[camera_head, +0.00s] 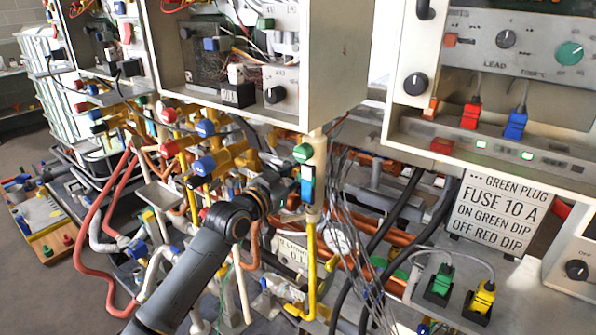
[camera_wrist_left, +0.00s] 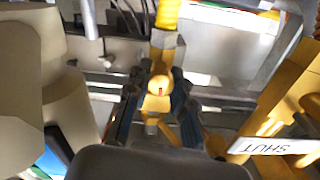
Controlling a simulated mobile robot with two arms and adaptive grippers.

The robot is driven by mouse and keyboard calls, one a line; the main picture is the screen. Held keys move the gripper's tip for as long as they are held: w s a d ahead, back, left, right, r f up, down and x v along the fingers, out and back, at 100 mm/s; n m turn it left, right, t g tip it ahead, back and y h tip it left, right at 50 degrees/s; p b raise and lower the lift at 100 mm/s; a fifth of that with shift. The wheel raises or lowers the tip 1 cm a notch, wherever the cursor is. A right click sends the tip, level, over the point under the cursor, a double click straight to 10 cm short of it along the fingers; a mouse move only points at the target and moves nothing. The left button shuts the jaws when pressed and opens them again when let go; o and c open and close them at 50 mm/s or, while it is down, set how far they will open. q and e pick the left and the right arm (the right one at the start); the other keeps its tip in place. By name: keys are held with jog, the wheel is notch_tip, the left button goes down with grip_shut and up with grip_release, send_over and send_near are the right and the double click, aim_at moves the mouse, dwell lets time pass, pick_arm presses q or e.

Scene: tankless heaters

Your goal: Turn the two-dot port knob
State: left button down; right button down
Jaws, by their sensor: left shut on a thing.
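My left gripper (camera_head: 285,190) reaches in from the lower left to the pipework beneath the middle heater box. In the left wrist view its two dark fingers (camera_wrist_left: 158,105) stand on either side of a yellow knob (camera_wrist_left: 157,86) with a small red mark, and are shut on it. The knob sits in line with a yellow pipe. Its dots cannot be made out, so I cannot tell whether it is the two-dot port knob. In the head view the knob is hidden behind the gripper. My right gripper is not in view.
A cream vertical pipe with a green cap (camera_head: 303,152) stands close to the gripper. Grey cables (camera_head: 345,215) hang to its right. A sign about a green plug (camera_head: 497,215) is at right. A "SHUT" tag (camera_wrist_left: 272,146) hangs at right in the wrist view. Free room is tight.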

pick_arm(q)
jog(key=n+p, duration=0.1)
jog(key=n, duration=0.2)
jog(key=shift+r+n+p, duration=0.15)
jog(key=shift+n+p, duration=0.25)
jog(key=n+p, duration=0.2)
jog(key=n, duration=0.3)
jog(key=shift+n, duration=0.3)
jog(key=n+p, duration=0.2)
jog(key=n, duration=0.4)
jog(key=shift+a+p, duration=0.1)
jog(key=shift+p, duration=0.2)
jog(key=shift+f+n+p, duration=0.15)
jog(key=shift+n+p, duration=0.25)
jog(key=shift+n, duration=0.6)
jog(key=shift+f+n+p, duration=0.1)
jog(key=shift+n+p, duration=0.25)
jog(key=shift+n, duration=0.65)
